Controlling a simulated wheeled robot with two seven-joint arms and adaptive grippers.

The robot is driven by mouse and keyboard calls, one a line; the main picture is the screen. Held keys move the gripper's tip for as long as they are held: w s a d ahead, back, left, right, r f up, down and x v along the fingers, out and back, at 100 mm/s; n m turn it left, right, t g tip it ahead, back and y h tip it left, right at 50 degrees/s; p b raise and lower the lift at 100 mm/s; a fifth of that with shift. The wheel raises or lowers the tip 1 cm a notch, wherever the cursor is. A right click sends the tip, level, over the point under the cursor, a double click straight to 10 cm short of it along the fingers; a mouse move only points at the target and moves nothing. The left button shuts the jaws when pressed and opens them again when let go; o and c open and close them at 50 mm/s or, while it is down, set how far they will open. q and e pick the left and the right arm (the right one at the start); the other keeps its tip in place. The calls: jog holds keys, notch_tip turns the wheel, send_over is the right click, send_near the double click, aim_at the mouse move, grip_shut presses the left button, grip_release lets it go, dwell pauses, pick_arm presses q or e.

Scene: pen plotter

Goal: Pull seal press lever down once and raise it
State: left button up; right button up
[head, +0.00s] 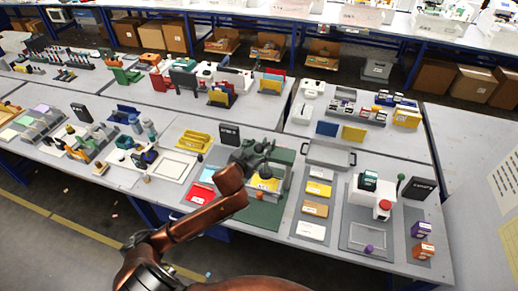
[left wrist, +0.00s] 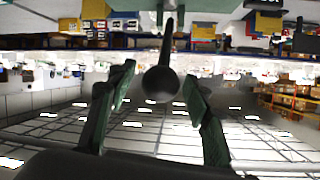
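My left gripper (head: 255,152) is over a green press (head: 283,155) on a green mat (head: 262,212), at the middle front of the table. The gripper and wrist hide much of the press. In the left wrist view, the two green fingers of the left gripper (left wrist: 158,98) stand apart. A dark round knob (left wrist: 161,84) on a thin lever (left wrist: 168,40) lies between them, with a visible gap on each side. The lever's base is hidden. My right gripper is in neither view.
Right of the press, a grey mat holds yellow, brown and white packs (head: 314,209). Further right is a white device with a red part (head: 383,208) and a green-knobbed stick (head: 401,178). Left are a red pack (head: 197,194) and a yellow tray (head: 194,141). A grey tray (head: 329,154) lies behind.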

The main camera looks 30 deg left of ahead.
pick_arm(q)
jog(key=c, duration=1.1)
grip_shut()
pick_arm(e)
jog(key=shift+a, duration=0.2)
pick_arm(q)
jog(key=shift+f, duration=0.1)
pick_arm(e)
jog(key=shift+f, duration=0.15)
